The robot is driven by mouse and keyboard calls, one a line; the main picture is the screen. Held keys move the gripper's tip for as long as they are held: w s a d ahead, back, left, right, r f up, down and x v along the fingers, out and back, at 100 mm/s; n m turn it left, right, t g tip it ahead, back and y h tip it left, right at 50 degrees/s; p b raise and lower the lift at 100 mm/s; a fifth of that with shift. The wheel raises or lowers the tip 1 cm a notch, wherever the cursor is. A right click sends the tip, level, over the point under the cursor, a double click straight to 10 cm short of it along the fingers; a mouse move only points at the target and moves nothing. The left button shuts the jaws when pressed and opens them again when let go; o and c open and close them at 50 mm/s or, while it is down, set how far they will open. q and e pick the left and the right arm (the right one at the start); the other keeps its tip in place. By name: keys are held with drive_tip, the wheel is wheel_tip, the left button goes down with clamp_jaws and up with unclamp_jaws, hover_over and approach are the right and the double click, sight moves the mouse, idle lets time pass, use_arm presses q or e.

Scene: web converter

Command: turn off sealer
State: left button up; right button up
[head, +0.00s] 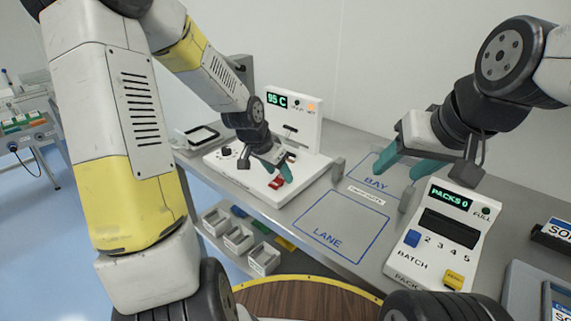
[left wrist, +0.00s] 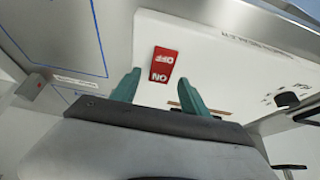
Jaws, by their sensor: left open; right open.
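The sealer (head: 234,162) is a white machine on the bench with a green display reading 95 C and a dark knob. Its red rocker switch (head: 276,183) sits on the front part of its top. In the left wrist view the switch (left wrist: 162,64) shows OFF and ON markings. My left gripper (head: 283,170) is open just above the sealer, its teal fingertips close to the switch. In the left wrist view the fingertips (left wrist: 158,85) lie to either side of the switch's near end; contact cannot be told. My right gripper (head: 408,165) is open and empty above the bay.
A white batch counter (head: 436,240) reading PACKS 0 stands at right, with blue and yellow buttons. Blue outlines mark LANE (head: 327,240) and BAY (head: 376,183) on the bench. Small bins (head: 238,238) sit below the bench edge. The lane is clear.

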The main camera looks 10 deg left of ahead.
sight(271, 186)
use_arm(q)
drive_tip(key=v, duration=0.6)
drive_tip(key=shift+a+r, duration=0.1)
drive_tip(key=shift+s+r, duration=0.15)
drive_tip(key=shift+r, duration=0.15)
drive_tip(key=s+a+r+n, duration=0.1)
drive_tip(key=s+r+n, duration=0.2)
drive_tip(key=s+r, duration=0.3)
drive_tip(key=s+r+n+t, duration=0.1)
drive_tip(key=s+r+n, duration=0.2)
drive_tip(key=s+r, duration=0.4)
drive_tip(key=s, duration=0.7)
drive_tip(key=shift+a+t+y, duration=0.3)
drive_tip(key=shift+a+y, duration=0.1)
drive_tip(key=shift+s+r, duration=0.1)
